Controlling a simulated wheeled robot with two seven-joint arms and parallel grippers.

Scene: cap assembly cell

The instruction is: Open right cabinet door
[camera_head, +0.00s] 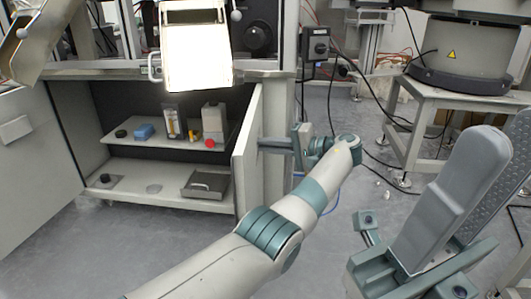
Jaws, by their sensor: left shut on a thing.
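The right cabinet door (246,165) stands swung outward from the grey cabinet and shows as a narrow upright panel, nearly edge-on. My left gripper (277,145) is on the outer side of this door, level with its upper half. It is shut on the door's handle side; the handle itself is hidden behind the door. My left arm reaches up to it from the bottom of the picture. Parts of my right gripper (450,195) show large and close at the lower right, away from the door; its jaw state is unclear.
The left cabinet door (32,170) is also open. Inside, the upper shelf (165,148) bears a blue item (144,131) and bottles; the lower shelf (140,178) holds a metal tray (207,184). A robot stand (465,92) with cables is at the back right. Floor below the cabinet is clear.

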